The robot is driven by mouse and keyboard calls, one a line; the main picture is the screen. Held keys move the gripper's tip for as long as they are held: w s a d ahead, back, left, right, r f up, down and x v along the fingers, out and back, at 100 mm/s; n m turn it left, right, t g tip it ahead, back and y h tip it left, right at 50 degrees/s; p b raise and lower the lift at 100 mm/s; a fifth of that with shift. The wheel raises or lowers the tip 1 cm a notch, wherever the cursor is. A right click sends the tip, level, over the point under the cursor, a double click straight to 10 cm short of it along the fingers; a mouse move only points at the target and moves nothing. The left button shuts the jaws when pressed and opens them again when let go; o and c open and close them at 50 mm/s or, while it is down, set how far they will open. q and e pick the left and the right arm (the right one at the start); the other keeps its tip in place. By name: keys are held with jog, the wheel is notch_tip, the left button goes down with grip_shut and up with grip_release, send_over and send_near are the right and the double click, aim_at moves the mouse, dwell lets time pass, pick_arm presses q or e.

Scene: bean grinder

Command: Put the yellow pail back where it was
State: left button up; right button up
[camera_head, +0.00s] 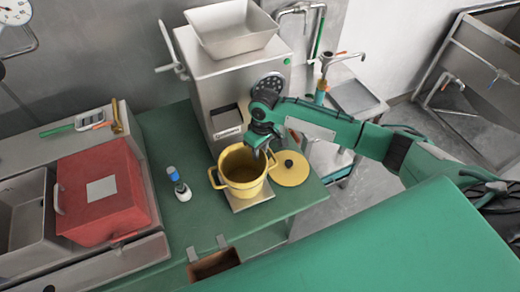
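The yellow pail (242,187) stands upright and open at the top on a flat grey plate (252,201) at the table's front. It has a small handle on each side, and its inside looks empty from here. My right gripper (262,150) reaches in from the right and points down at the pail's back right rim. Its fingers overlap the rim in the picture. They are too small and dark to show whether they are open or shut, or touching the pail. My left gripper is out of view.
The grey grinder (230,85) with its hopper stands behind the pail. A small blue-capped bottle (174,174) and a white one (182,191) stand left. A red box (100,195) is farther left.

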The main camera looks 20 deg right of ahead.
notch_tip(320, 180, up, 12)
jog(key=d+b, duration=0.1)
jog(key=b, duration=0.2)
jog(key=shift+w+r, duration=0.15)
jog(key=shift+w, duration=0.1)
dwell(0.5)
